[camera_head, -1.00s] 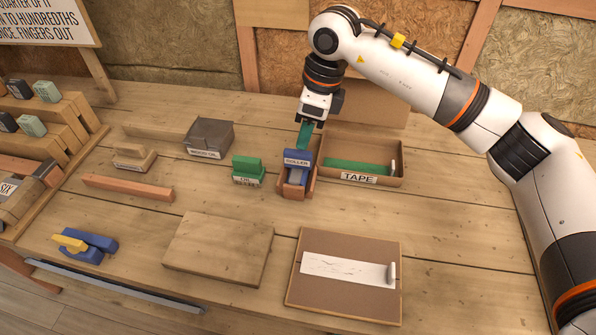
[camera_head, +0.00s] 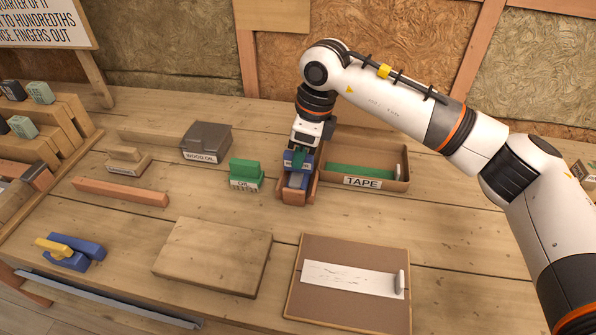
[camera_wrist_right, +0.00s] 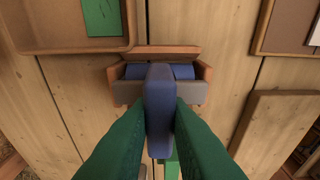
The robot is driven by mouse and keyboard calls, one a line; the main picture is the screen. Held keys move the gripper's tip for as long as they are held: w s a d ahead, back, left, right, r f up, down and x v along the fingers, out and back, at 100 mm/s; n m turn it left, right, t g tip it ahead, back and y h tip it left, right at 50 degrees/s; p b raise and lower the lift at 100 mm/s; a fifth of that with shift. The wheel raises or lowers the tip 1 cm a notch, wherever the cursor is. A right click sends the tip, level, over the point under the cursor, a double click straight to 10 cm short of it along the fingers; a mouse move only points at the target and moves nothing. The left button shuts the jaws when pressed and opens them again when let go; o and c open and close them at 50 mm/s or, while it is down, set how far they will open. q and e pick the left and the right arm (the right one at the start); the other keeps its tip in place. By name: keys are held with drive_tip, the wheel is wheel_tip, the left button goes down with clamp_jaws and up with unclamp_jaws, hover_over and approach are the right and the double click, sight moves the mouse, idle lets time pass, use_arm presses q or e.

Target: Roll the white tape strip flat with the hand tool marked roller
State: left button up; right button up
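The blue roller tool (camera_head: 295,182) sits in its wooden holder (camera_head: 309,194) at mid-table. My right gripper (camera_head: 298,163) is down at its top. In the right wrist view, my green fingers (camera_wrist_right: 160,108) stand on either side of the roller's blue handle (camera_wrist_right: 160,85), with little or no gap; whether they press on it is unclear. The white tape strip (camera_head: 345,277) lies on a brown board (camera_head: 350,309) at the front right. Its right end has a small raised white piece (camera_head: 400,282). My left gripper is out of view.
A TAPE tray (camera_head: 401,166) stands right of the holder. A green OIL tool (camera_head: 245,173) and a grey WOOD OIL box (camera_head: 205,143) are to its left. A bare wooden board (camera_head: 213,255) lies front centre, and a blue-and-yellow tool (camera_head: 72,252) front left.

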drive_tip(key=shift+r, duration=0.1)
clamp_jaws()
drive_tip(key=shift+r+p, duration=1.55)
drive_tip(key=shift+r, duration=1.45)
drive_tip(key=shift+f, duration=0.1)
